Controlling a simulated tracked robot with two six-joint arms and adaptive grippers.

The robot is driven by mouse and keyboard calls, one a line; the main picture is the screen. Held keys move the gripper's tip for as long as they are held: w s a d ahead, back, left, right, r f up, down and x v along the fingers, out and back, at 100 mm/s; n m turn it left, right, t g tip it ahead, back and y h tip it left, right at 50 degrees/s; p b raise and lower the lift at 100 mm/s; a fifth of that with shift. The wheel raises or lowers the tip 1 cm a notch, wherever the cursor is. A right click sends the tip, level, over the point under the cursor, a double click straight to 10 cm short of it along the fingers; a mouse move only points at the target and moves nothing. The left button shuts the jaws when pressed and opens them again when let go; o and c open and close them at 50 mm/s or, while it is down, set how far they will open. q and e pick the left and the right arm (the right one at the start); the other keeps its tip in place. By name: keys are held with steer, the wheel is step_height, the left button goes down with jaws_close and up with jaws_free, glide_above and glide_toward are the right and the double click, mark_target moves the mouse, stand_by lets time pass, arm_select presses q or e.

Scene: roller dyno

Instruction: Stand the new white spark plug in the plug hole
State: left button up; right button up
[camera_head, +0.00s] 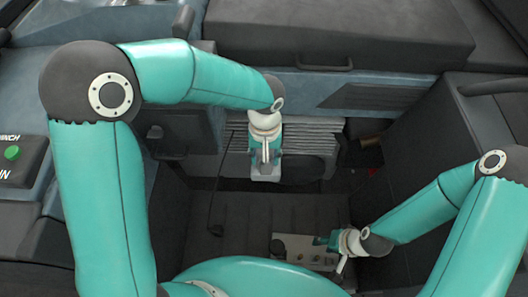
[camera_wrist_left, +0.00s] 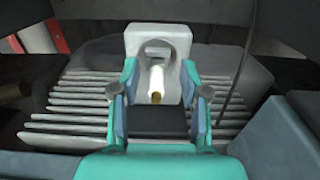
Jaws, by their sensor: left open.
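A white spark plug (camera_wrist_left: 157,76) with a brass-coloured end shows in the left wrist view, in front of a round dark opening in a pale block (camera_wrist_left: 137,37). I cannot tell how deep it sits in that opening. My left gripper (camera_wrist_left: 158,98) is open, with one finger on each side of the plug and gaps between. In the head view my left gripper (camera_head: 265,160) hangs over the pale block (camera_head: 262,178) and hides the plug. My right gripper (camera_head: 328,242) is low at the right, over a tan tray; its jaw opening is unclear.
Grey cooling fins (camera_wrist_left: 70,112) lie on both sides of the block. The tan tray (camera_head: 298,242) with small fittings lies on the dark floor (camera_head: 240,215). A dark panel stands at right (camera_head: 395,140). A thin dark cable (camera_wrist_left: 238,80) hangs right of the block.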

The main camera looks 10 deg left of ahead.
arm_select(q)
steer(key=shift+a+r, duration=0.1)
steer(key=shift+r, duration=3.65)
arm_select(e)
steer(key=shift+s+a+f, duration=0.1)
steer(key=shift+s+f, duration=0.4)
steer(key=shift+s, duration=0.05)
steer(key=shift+r, duration=0.4)
arm_select(q)
steer(key=shift+w, duration=0.1)
arm_select(e)
steer(key=shift+w+r, duration=0.1)
steer(key=shift+w, duration=0.05)
arm_select(q)
steer(key=shift+d+r, duration=0.2)
arm_select(e)
steer(key=shift+r, duration=0.15)
